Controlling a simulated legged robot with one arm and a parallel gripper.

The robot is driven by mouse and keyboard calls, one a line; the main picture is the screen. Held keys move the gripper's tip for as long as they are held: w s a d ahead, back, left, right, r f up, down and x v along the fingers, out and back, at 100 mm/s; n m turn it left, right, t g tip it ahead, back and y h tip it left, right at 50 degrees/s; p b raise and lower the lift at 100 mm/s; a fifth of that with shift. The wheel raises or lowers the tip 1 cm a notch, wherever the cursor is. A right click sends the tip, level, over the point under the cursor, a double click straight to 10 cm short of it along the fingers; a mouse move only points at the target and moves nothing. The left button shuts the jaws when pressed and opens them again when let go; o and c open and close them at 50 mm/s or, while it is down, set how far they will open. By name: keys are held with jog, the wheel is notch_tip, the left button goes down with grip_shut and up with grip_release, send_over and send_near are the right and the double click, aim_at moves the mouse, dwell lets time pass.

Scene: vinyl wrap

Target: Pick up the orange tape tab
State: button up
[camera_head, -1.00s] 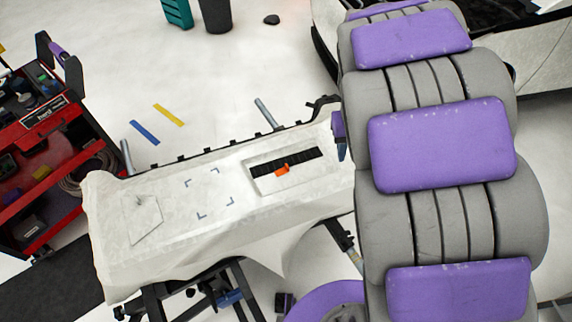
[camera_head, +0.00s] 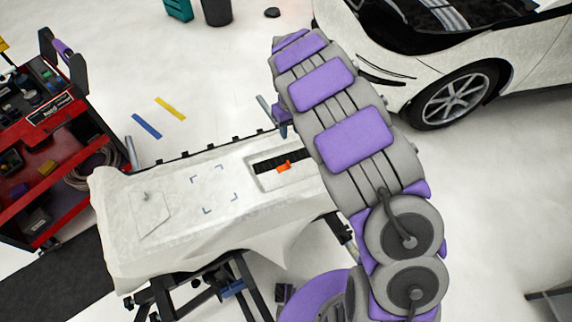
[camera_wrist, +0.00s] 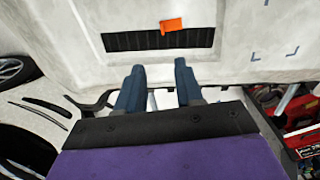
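The orange tape tab (camera_head: 284,166) lies at the edge of a black slotted strip (camera_head: 268,165) in a recess of the white-draped table (camera_head: 240,195). In the wrist view the orange tab (camera_wrist: 171,26) sits on the upper edge of the black strip (camera_wrist: 130,41), above and slightly right of my gripper. My gripper (camera_wrist: 157,75) shows two blue fingers held apart with nothing between them, short of the strip. In the head view only a small part of my gripper shows left of my arm, at the table's far edge.
A red tool cart (camera_head: 50,150) stands at the left. A white car (camera_head: 440,60) is at the upper right. A blue strip (camera_head: 146,125) and a yellow strip (camera_head: 170,109) lie on the floor behind the table. Corner marks (camera_head: 208,190) and a pale square sheet (camera_head: 150,217) lie on the table.

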jog(key=b, duration=0.2)
send_over(288, 162)
jog(key=f, duration=1.1)
jog(key=shift+w+d+f, duration=0.15)
jog(key=shift+w+d, duration=0.05)
jog(key=shift+d, duration=0.1)
jog(key=shift+a+f+b, duration=0.2)
jog(key=shift+f+b, duration=0.2)
jog(key=shift+f, duration=0.4)
notch_tip(288, 162, down, 4)
jog(key=shift+s+f+b, duration=0.15)
jog(key=shift+f+b, duration=0.05)
jog(key=shift+b, duration=0.55)
jog(key=shift+r, duration=0.1)
jog(key=shift+c, duration=0.3)
grip_shut()
